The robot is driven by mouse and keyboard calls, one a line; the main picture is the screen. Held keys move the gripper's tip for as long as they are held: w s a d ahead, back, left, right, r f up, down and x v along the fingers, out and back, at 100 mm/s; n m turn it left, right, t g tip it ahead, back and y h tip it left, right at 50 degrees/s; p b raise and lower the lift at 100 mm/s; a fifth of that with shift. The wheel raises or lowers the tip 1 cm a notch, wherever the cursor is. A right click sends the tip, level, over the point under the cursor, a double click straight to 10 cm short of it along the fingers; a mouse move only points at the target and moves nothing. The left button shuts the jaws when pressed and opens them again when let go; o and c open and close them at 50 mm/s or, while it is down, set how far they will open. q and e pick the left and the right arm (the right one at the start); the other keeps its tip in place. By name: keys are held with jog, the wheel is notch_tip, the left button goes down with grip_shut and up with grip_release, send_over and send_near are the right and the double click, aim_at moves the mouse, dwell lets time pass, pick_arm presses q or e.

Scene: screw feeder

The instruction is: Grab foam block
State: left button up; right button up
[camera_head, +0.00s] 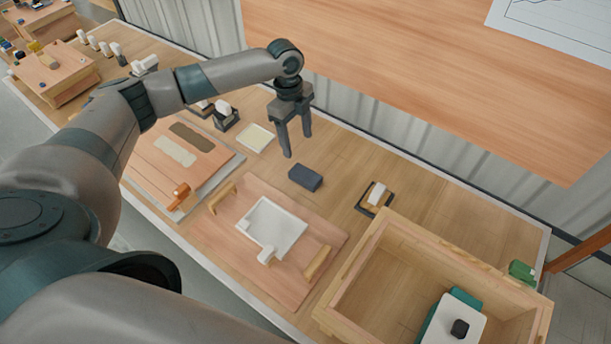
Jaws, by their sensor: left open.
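A dark blue-grey block (305,178), which looks like the foam block, lies flat on the wooden table behind the pink board. My left gripper (298,146) comes in from the left and points down. Its two fingers are apart with nothing between them. In the picture the fingertips are just above and slightly left of the block, with a gap to it. The exact height above the table is hard to tell. My right gripper is not in view.
A pink board (235,225) with handles and a white tray (273,228) lies in front of the block. A small dark holder (375,198) stands to the right. A large wooden box (355,262) fills the lower right. A pale square (255,138) lies left of the gripper.

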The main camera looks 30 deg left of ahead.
pick_arm(q)
jog(key=p, duration=0.2)
send_over(305, 174)
jog(key=a, duration=0.1)
notch_tip(305, 174, down, 8)
jog(key=shift+s+a+f, duration=0.15)
jog(key=shift+f, duration=0.55)
jog(key=shift+f+p, duration=0.1)
jog(key=shift+p, duration=0.25)
jog(key=shift+d+f+p, duration=0.25)
jog(key=shift+f+p, duration=0.2)
jog(key=shift+f, duration=0.1)
jog(key=f, duration=0.1)
jog(key=f+p, duration=0.1)
jog(key=shift+d+f, duration=0.3)
jog(key=shift+f, duration=0.65)
jog(key=c, duration=1.2)
